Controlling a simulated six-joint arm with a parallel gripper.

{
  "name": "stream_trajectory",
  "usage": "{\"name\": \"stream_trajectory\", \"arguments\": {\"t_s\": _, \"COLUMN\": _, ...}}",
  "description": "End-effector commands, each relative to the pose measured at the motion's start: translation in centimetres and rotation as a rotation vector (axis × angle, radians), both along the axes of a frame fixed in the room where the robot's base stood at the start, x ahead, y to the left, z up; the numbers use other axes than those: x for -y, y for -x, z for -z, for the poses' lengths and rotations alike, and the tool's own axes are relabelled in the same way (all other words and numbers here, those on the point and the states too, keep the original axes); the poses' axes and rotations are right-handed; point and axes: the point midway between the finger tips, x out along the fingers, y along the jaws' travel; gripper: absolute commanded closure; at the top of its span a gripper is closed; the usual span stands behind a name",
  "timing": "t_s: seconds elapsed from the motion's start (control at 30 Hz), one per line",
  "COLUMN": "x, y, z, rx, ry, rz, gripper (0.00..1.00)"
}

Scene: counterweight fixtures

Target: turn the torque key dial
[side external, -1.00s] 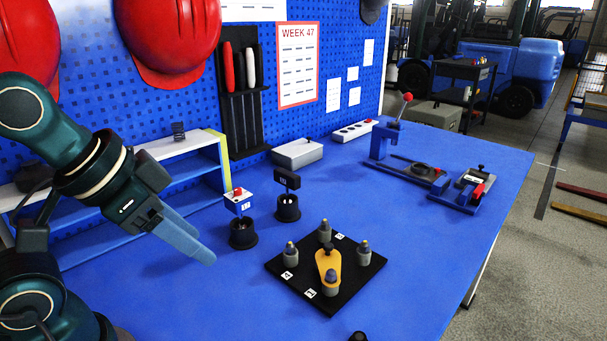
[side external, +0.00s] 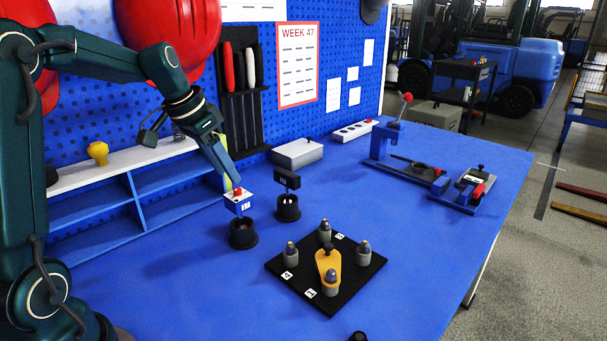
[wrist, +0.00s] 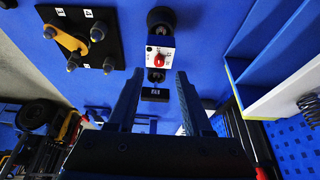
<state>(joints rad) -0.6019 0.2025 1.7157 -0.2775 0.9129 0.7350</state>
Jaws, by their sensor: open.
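A white-topped box with a red knob (side external: 238,200) stands on a round black base. The wrist view shows its red knob (wrist: 159,61) just ahead of the fingertips. My gripper (side external: 236,181) points down close above this knob; contact cannot be told. In the wrist view my gripper (wrist: 160,76) is open, with nothing between its fingers. A black square plate (side external: 350,285) carries several grey posts, number labels and an orange lever (side external: 328,262). The lever also shows in the wrist view (wrist: 65,38). Which fixture is the torque key dial cannot be told for sure.
A dark labelled box (side external: 287,180) on a black base stands close right of the knob box. A grey box (side external: 297,153) and clamp fixtures (side external: 400,165) are farther back.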

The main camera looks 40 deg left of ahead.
Motion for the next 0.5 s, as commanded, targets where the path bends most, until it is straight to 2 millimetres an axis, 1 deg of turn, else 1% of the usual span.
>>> {"name": "stream_trajectory", "arguments": {"t_s": 0.1, "x": 0.2, "y": -0.5, "z": 1.6, "rx": -0.005, "ry": 0.003, "rz": 0.002, "gripper": 0.5}}
{"name": "stream_trajectory", "arguments": {"t_s": 0.23, "x": 0.2, "y": -1.2, "z": 3.0, "rx": -0.004, "ry": 0.002, "rz": 0.003, "gripper": 0.5}}
{"name": "stream_trajectory", "arguments": {"t_s": 0.33, "x": 0.2, "y": -1.4, "z": 3.6, "rx": -0.003, "ry": 0.001, "rz": 0.004, "gripper": 0.5}}
{"name": "stream_trajectory", "arguments": {"t_s": 0.5, "x": 0.2, "y": -1.6, "z": 3.8, "rx": 0.0, "ry": -0.001, "rz": 0.003, "gripper": 0.5}}
